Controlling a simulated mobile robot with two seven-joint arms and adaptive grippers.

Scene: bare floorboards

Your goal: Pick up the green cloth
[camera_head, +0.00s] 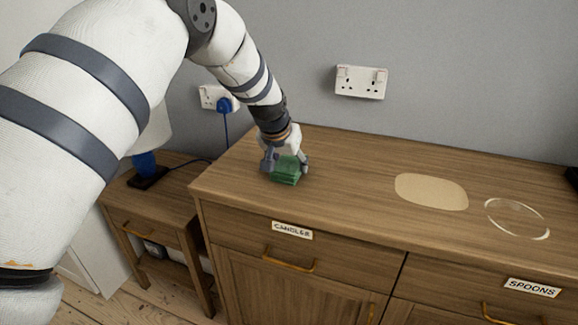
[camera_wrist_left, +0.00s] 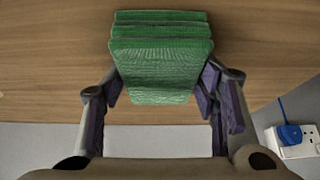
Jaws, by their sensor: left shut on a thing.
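The green cloth (camera_head: 286,171) is a small folded stack near the left end of the wooden sideboard top. My left gripper (camera_head: 286,166) comes down over it from above and is shut on it, with a finger on either side. In the left wrist view the folded layers of the cloth (camera_wrist_left: 160,60) show between the two fingers of the gripper (camera_wrist_left: 162,105). I cannot tell whether the cloth still touches the wood. My right gripper is not in view.
A lower side table (camera_head: 160,204) with a lamp stands at left. Wall sockets (camera_head: 361,82) are behind.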

